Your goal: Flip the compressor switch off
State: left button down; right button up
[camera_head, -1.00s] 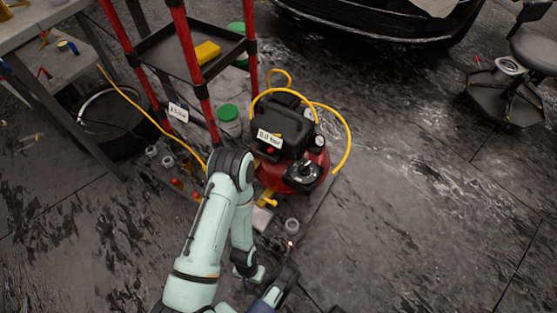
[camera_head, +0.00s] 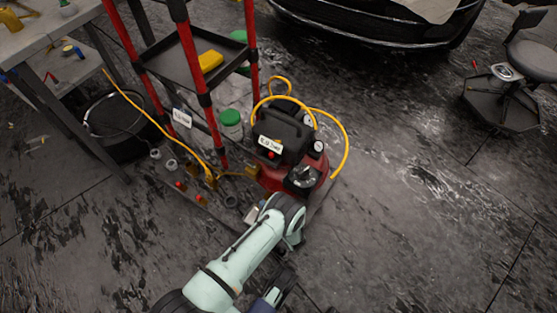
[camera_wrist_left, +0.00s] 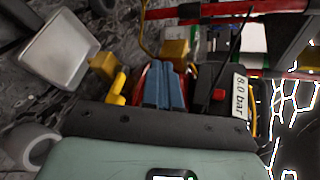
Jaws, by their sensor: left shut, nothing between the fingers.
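My left gripper (camera_wrist_left: 165,66) is shut and empty. Its blue fingers point at the compressor, to the left of the red switch in the wrist view. In the head view my arm hides the fingers. My right gripper is not clearly seen.
A red-post shelf cart (camera_head: 203,100) stands left of the compressor, with a green-lidded jar (camera_head: 231,122) between them. A stool (camera_head: 505,98) stands far right; the right floor is clear.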

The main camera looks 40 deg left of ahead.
pick_arm(q)
jog(key=w+d+r+t+y, duration=0.1)
jog(key=w+d+r+t, duration=0.4)
jog(key=w, duration=0.5)
jog(key=r+t, duration=0.2)
jog(key=shift+d+m+t+p, duration=0.15)
jog(key=shift+m+t+p, duration=0.15)
jog(key=shift+p, duration=0.05)
pick_arm(e)
jog(key=shift+t, duration=0.5)
jog(key=w+r, duration=0.2)
jog(key=w, duration=0.1)
jog(key=shift+w+a+r, duration=0.1)
jog(key=shift+a+r, duration=0.05)
jog(key=shift+a, duration=0.2)
pick_arm(q)
jog(key=b, duration=0.3)
send_near(274, 155)
jog(key=w, duration=0.4)
jog(key=shift+f, duration=0.1)
jog(key=a, duration=0.3)
jog(key=shift+a, duration=0.35)
jog(key=shift+s+a, duration=0.1)
jog(key=shift+a, duration=0.3)
pick_arm(e)
jog(key=s+d+f+g, duration=0.1)
jog(key=s+f+g, duration=0.1)
jog(key=s+f, duration=0.3)
jog(key=shift+s+f, duration=0.35)
jog(key=shift+s, duration=0.4)
